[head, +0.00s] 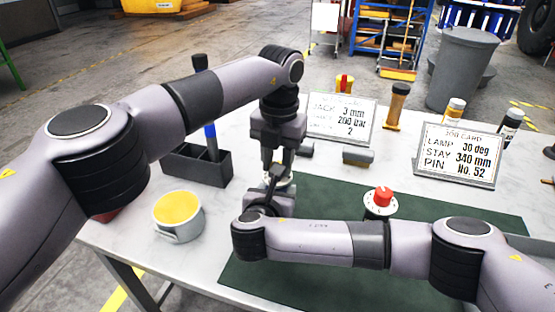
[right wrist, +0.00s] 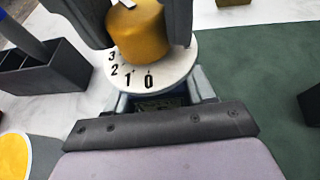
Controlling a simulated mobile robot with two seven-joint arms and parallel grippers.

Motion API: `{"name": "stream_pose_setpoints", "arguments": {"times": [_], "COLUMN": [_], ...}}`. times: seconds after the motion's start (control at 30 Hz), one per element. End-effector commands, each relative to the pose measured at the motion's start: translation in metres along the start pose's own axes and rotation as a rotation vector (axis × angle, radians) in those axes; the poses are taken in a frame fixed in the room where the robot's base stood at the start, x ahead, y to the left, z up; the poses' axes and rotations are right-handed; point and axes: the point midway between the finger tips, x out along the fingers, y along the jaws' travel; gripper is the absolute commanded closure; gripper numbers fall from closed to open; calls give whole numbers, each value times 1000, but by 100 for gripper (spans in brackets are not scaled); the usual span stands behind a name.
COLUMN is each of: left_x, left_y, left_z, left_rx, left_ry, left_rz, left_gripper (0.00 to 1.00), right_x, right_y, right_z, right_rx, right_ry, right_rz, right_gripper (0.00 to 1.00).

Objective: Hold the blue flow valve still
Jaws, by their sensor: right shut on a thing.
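The blue flow valve (right wrist: 150,101) has a white numbered dial (right wrist: 150,77) and a brass-yellow knob (right wrist: 138,32) on top. My right gripper (right wrist: 162,100) comes in level and is shut on the valve's body below the dial; the body is mostly hidden. In the head view my right gripper (head: 268,190) hides most of the valve. My left gripper (head: 277,168) points down from above. Its fingers are on either side of the knob in the right wrist view; whether they press on it I cannot tell. The dial's 0 faces my right wrist.
A valve with a red knob (head: 383,196) stands on the green mat (head: 330,200) to the right.

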Motion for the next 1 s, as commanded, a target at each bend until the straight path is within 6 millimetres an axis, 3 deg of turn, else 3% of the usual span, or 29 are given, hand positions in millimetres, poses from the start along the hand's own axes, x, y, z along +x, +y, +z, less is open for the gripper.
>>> {"name": "stream_pose_setpoints", "arguments": {"times": [0.27,0.3,0.33,0.37,0.7,1.0], "left_x": [-2,-2,-2,-2,-5,-54], "left_y": [1,1,1,1,0,0], "left_z": [1,1,1,1,1,1], "left_rx": [0,0,0,0,1,0], "left_ry": [-5,-5,-5,-5,-4,-6], "left_rz": [2,2,2,1,1,0], "left_gripper": [97,54,44,41,41,41], "right_x": [0,-1,-1,0,-1,0], "right_y": [0,0,0,0,0,0], "right_z": [-1,-1,-1,-1,-1,-2], "right_rx": [-2,-2,-2,-2,-1,-1], "right_ry": [3,3,3,3,3,4], "right_rz": [1,1,1,1,1,1], "right_gripper": [100,100,100,100,100,100]}}
